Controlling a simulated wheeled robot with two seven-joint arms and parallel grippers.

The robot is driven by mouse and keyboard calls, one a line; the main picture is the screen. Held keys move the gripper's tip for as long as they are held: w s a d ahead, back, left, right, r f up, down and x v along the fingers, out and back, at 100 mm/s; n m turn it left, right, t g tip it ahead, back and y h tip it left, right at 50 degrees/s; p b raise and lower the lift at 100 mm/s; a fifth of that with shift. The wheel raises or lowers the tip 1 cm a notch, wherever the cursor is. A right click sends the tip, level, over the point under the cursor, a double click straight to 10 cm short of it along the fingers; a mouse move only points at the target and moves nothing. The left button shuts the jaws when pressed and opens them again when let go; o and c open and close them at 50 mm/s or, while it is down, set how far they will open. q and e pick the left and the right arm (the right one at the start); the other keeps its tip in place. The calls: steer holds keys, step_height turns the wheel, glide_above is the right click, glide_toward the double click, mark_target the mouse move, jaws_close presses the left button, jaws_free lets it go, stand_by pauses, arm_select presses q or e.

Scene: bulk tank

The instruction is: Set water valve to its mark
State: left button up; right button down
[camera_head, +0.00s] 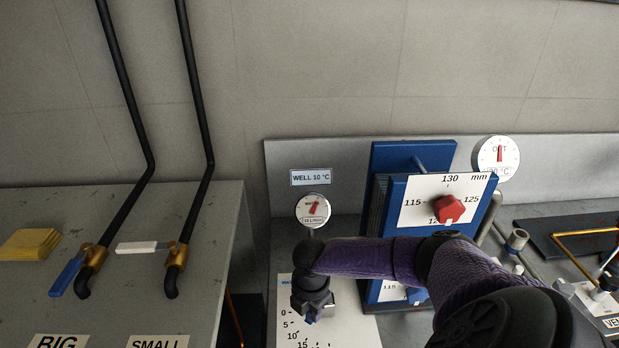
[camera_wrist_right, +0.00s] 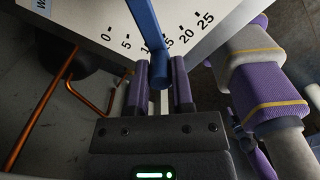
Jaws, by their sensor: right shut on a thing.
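The water valve's blue lever (camera_wrist_right: 143,28) crosses a white scale plate (camera_wrist_right: 95,14) in the right wrist view. The plate reads 0 to 25, and the lever partly covers the 10 and 15 labels. My right gripper (camera_wrist_right: 159,82) is shut on the lever's end, with purple fingers on both sides. In the head view my right gripper (camera_head: 316,312) is in front of the scale plate (camera_head: 345,330), and my arm hides much of the valve. A round gauge (camera_head: 313,210) with a red needle sits above, under a "WELL 10 °C" label (camera_head: 317,177). I cannot tell which mark is meant. My left gripper is not in view.
A blue plate unit (camera_head: 412,157) with a red knob (camera_head: 449,209) stands right of the gauge. An "OUT" dial (camera_head: 497,158) is farther right. The left bench holds blue (camera_head: 68,274) and white (camera_head: 138,247) pipe levers and a yellow cloth (camera_head: 28,243). Copper pipes (camera_wrist_right: 38,110) run beside my right gripper.

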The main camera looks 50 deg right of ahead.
steer(key=shift+c, duration=2.4)
jaws_free()
step_height(320, 180, up, 9)
steer(key=shift+r+p, duration=0.1)
steer(key=shift+p, duration=1.1)
steer(key=shift+r, duration=0.4)
